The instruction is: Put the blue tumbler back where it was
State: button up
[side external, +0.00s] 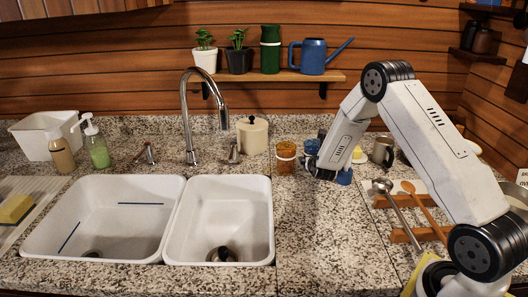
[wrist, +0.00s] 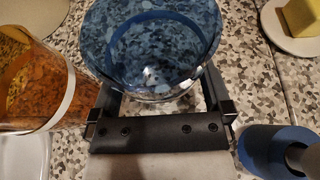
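The blue tumbler (wrist: 155,50) is clear blue and fills the top middle of the wrist view, seen from above into its mouth. In the side view its upper part (side external: 311,147) shows just beyond my gripper, which hides the rest. My gripper (wrist: 160,95) has one finger on each side of the tumbler, set wide apart with the glass between them. The rim hides the fingertips, so I cannot tell whether they press on the glass or whether its base touches the counter.
An orange tumbler with a pale band (side external: 286,157) stands close left of my gripper, also in the wrist view (wrist: 40,90). A blue round object (side external: 345,176) is close right. A metal mug (side external: 382,150) and utensils on a wooden rack (side external: 405,200) lie further right. The white sinks (side external: 190,205) are left.

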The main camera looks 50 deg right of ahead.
jog(key=shift+r, duration=0.2)
jog(key=shift+s+a+r, duration=0.2)
jog(key=shift+s+a, duration=0.15)
jog(key=shift+a, duration=0.1)
jog(key=shift+v, duration=5.4)
jog(key=shift+s+d, duration=0.1)
